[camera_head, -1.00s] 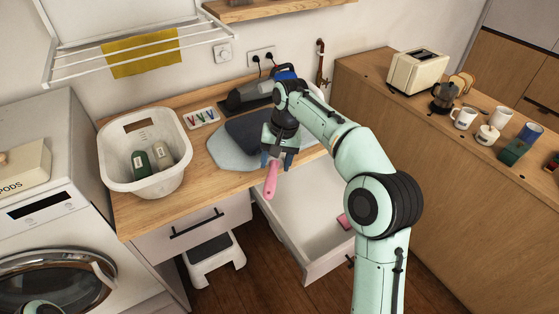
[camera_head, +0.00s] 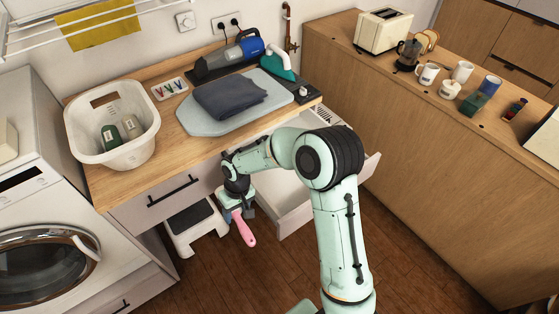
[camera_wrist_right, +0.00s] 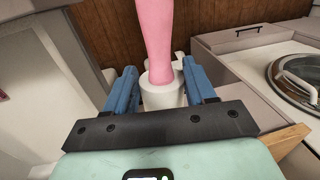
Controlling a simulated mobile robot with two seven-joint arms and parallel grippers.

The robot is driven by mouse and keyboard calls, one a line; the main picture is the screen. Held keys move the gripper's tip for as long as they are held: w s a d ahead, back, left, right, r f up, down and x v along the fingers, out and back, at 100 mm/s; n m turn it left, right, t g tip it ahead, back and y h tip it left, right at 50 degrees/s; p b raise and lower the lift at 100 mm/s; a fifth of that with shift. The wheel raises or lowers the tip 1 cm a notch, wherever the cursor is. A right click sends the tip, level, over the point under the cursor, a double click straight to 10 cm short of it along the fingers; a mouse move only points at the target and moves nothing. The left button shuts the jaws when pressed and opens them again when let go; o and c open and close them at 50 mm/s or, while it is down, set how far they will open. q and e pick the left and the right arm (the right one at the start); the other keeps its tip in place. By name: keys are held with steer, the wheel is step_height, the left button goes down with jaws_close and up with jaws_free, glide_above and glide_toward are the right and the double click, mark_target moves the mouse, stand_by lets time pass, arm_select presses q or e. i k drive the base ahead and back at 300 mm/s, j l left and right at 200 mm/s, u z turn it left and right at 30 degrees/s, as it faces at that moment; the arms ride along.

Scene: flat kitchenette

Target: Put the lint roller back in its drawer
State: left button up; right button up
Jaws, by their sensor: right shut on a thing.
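The lint roller has a pink handle (camera_head: 244,229), which hangs slanting down from my right gripper (camera_head: 238,208). In the right wrist view the blue fingers (camera_wrist_right: 166,92) are shut on its white roller end (camera_wrist_right: 162,90), and the pink handle (camera_wrist_right: 155,35) points away. The open white drawer (camera_head: 284,202) sticks out below the worktop, just right of the gripper. My right arm crosses in front of it and hides much of its inside. The gripper appears left of the drawer's side, not over its inside. My left gripper is not in view.
A closed drawer (camera_head: 165,198) with a dark handle is at left, above a white step stool (camera_head: 194,225). The worktop holds a laundry basket (camera_head: 85,133), a clip tray (camera_head: 170,88), folded dark cloth (camera_head: 230,95) and an iron (camera_head: 279,63). Wooden floor (camera_head: 210,285) is clear in front.

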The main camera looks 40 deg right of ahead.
mark_target(288, 187)
steer(key=l+u, duration=0.15)
steer(key=u, duration=0.3)
steer(key=l+u, duration=0.1)
steer(key=u, duration=0.4)
steer(key=l+u, duration=0.1)
steer(key=u, duration=0.35)
steer(key=k+u, duration=0.1)
steer(key=u, duration=0.35)
steer(key=k+l+u, duration=0.1)
steer(key=u, duration=0.4)
steer(key=k+u, duration=0.1)
steer(key=u, duration=0.35)
steer(key=k+l+z, duration=0.35)
steer(key=k, duration=0.2)
steer(key=k+l+z, duration=0.2)
steer(key=z, duration=1.25)
